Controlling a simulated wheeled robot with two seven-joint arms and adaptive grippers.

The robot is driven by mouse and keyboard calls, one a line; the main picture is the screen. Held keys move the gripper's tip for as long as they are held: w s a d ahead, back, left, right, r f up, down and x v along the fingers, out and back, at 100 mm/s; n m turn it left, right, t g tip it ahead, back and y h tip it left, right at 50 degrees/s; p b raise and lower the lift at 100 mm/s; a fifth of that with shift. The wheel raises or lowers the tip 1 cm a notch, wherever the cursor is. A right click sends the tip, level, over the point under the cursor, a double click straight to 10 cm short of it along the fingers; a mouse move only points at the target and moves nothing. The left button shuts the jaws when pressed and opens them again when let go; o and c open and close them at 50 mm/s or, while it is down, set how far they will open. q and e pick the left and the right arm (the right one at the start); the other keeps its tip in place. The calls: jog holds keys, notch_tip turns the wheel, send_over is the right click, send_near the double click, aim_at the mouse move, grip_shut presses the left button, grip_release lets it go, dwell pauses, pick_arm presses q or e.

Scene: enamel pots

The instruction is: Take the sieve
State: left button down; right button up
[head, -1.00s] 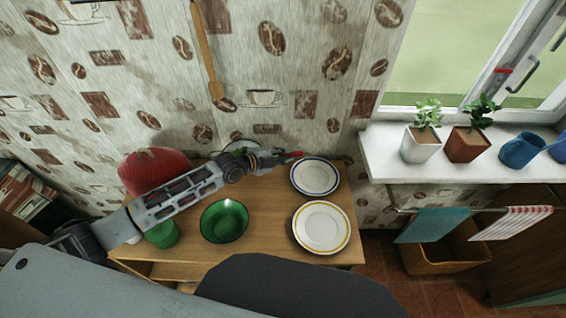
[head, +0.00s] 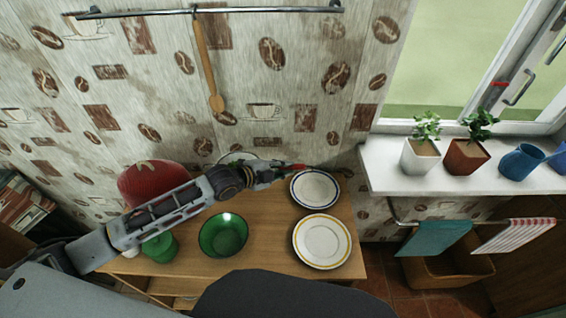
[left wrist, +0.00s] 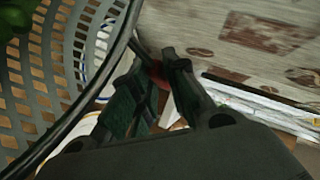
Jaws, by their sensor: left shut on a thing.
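The sieve seems to be the grey perforated bowl (left wrist: 50,85) that fills the left of the left wrist view, close to the camera. In the head view a pale round rim (head: 238,156), mostly hidden behind my left arm, may be part of it. My left gripper (head: 285,167) is at the back of the table, by the wall. Its fingers also show in the left wrist view (left wrist: 160,75), closed on a thin piece with red on it (left wrist: 155,76), which looks like the sieve's handle. The join between handle and bowl is hidden. My right gripper is not in view.
A blue-rimmed plate (head: 315,188) and a yellow-rimmed plate (head: 321,241) lie right of a green bowl (head: 223,235). A red pot (head: 152,183) and a green vessel (head: 160,247) stand left. A wooden spoon (head: 207,70) hangs from the rail (head: 260,10).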

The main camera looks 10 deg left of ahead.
pick_arm(q)
jog(key=s+d, duration=0.3)
jog(key=s, duration=1.1)
jog(key=shift+s+b, duration=0.2)
jog(key=shift+b, duration=0.25)
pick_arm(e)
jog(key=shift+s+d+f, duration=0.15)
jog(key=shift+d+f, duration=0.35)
